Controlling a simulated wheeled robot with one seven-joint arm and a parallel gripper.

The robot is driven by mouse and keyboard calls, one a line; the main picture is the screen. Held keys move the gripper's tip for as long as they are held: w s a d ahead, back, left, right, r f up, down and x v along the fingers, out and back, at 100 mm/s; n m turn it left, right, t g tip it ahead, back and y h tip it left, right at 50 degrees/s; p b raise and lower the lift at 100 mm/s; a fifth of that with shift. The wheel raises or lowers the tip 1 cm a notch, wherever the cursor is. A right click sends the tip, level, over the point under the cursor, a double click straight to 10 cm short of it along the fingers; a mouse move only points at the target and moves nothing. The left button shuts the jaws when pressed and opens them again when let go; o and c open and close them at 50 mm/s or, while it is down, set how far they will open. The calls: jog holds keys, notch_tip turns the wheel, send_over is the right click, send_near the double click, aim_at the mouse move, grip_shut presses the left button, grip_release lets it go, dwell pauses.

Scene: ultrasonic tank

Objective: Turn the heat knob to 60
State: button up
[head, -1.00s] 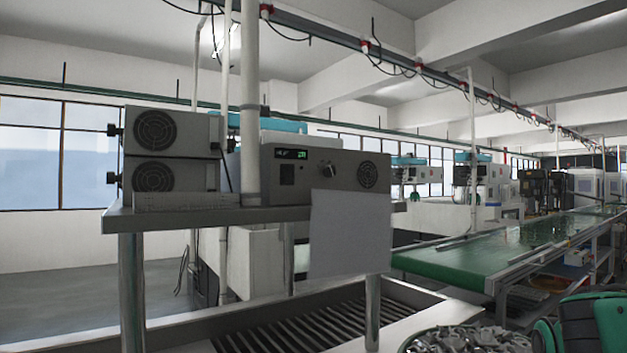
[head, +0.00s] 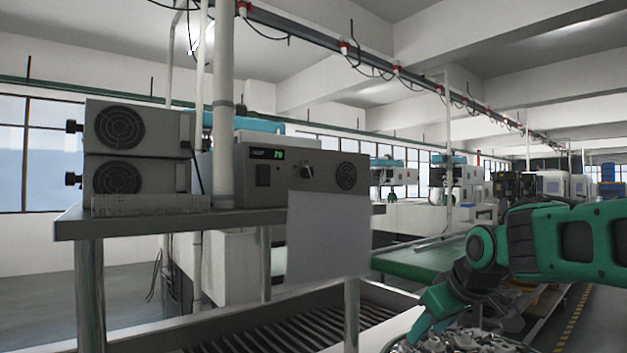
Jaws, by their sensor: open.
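The heat knob (head: 308,172) is a small dark dial on the front of a grey control box (head: 325,174). A small green-lit display (head: 279,154) is on the same panel, left of the knob; its digits are too small to read surely. My gripper (head: 418,330) hangs at the end of my green arm at lower right, well below and right of the knob. It touches nothing on the box. Its jaws point down and are open; the fingertips are hard to make out against the metal parts below.
The box stands on a metal shelf (head: 150,224) beside a white vertical pipe (head: 223,130). Two stacked fan units (head: 135,155) are at left. A pale sheet (head: 328,238) hangs at the shelf front below the knob. Loose metal parts (head: 462,343) lie under my gripper.

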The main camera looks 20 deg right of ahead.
jog(key=w+a+r+n+t, duration=0.2)
jog(key=w+r+n+t, duration=0.1)
jog(key=w+r, duration=0.4)
jog(key=n+t+y, duration=0.6)
jog(key=n+y, duration=0.1)
jog(key=n, duration=0.2)
send_near(310, 174)
jog(key=x, duration=0.8)
jog(key=shift+w+a, duration=0.1)
jog(key=shift+w, duration=0.3)
